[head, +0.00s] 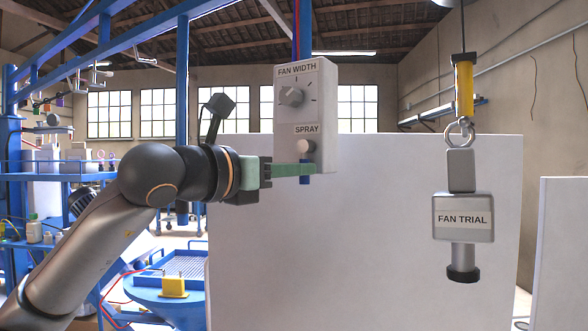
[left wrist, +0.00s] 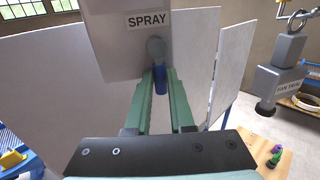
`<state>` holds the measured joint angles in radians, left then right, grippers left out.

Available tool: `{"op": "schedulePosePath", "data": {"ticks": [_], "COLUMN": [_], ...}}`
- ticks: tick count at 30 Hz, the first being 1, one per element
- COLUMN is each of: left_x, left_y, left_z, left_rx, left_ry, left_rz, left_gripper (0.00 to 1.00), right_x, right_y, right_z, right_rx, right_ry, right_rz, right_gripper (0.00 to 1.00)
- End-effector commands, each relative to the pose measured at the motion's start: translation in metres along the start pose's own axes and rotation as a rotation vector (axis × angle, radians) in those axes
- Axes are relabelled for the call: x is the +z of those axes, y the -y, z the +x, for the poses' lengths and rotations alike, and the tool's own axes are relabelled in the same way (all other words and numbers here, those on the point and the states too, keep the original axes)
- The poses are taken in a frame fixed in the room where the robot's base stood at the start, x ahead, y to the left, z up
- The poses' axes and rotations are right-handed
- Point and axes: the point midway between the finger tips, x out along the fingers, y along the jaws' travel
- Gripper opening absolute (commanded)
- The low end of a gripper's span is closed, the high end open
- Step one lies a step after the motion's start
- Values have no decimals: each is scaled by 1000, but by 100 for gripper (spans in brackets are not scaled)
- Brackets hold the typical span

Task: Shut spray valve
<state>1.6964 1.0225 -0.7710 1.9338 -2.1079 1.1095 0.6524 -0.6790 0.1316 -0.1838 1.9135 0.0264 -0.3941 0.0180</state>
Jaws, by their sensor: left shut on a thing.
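A grey control box (head: 322,105) hangs upright and carries the labels FAN WIDTH and SPRAY. The spray valve has a round pale pivot (head: 305,146) under the SPRAY label, also seen in the left wrist view (left wrist: 155,47). Its blue handle (left wrist: 160,80) points down from the pivot. My left gripper (head: 306,169) reaches in from the left with green fingers. In the left wrist view the fingers (left wrist: 160,73) are closed around the blue handle, just below the pivot. The fingers partly hide the handle in the head view. My right gripper is not in view.
A FAN WIDTH knob (head: 292,97) sits above the spray valve. A grey FAN TRIAL device (head: 463,218) hangs from a hook at right. A large white panel (head: 380,260) stands behind. A blue frame and shelves (head: 60,168) stand at left.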

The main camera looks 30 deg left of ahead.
Motion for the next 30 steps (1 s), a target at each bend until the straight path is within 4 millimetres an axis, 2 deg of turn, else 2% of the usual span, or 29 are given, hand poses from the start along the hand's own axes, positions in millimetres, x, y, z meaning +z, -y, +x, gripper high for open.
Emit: {"op": "schedulePosePath", "data": {"ticks": [17,23,30], "left_x": [1,2,7], "left_y": [-1,-5,-11], "left_z": [0,-1,-2], "left_rx": [1,0,1], "left_ry": [-6,-26,-65], "left_rz": [31,128,329], "left_gripper": [0,0,0], "right_x": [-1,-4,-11], "right_y": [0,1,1], "right_z": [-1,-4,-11], "right_rx": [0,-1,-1], "right_ry": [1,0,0], "right_rz": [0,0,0], "right_gripper": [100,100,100]}}
